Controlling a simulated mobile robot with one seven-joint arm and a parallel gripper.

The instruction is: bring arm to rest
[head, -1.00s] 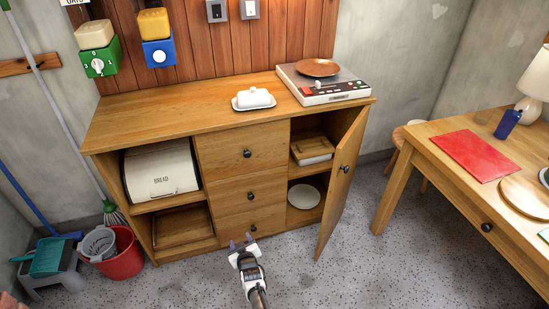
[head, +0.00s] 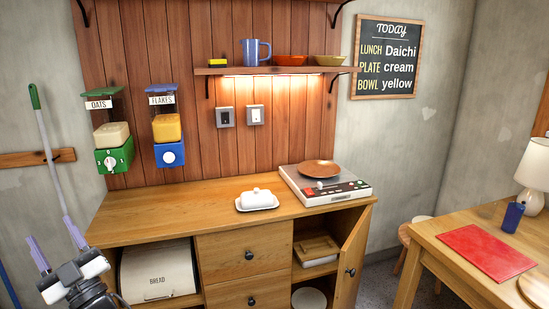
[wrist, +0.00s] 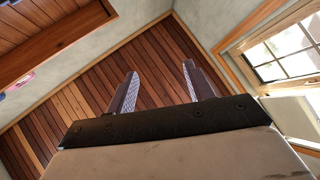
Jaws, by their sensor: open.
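My gripper (head: 56,244) is at the lower left in the head view, in front of the left end of the wooden cabinet (head: 185,213). Its two purple-grey fingers point up and stand apart, with nothing between them. In the wrist view my gripper (wrist: 160,88) is also open and empty, facing a planked wooden surface and a window (wrist: 285,55). My gripper appears to touch nothing. Most of my arm is out of view.
The cabinet's right door (head: 351,262) stands open. On its top are a white butter dish (head: 257,200) and a turntable-like device (head: 338,190) bearing a brown plate (head: 319,168). A table (head: 460,225) with a red mat (head: 486,252) is at right. A mop handle (head: 45,140) leans behind my gripper.

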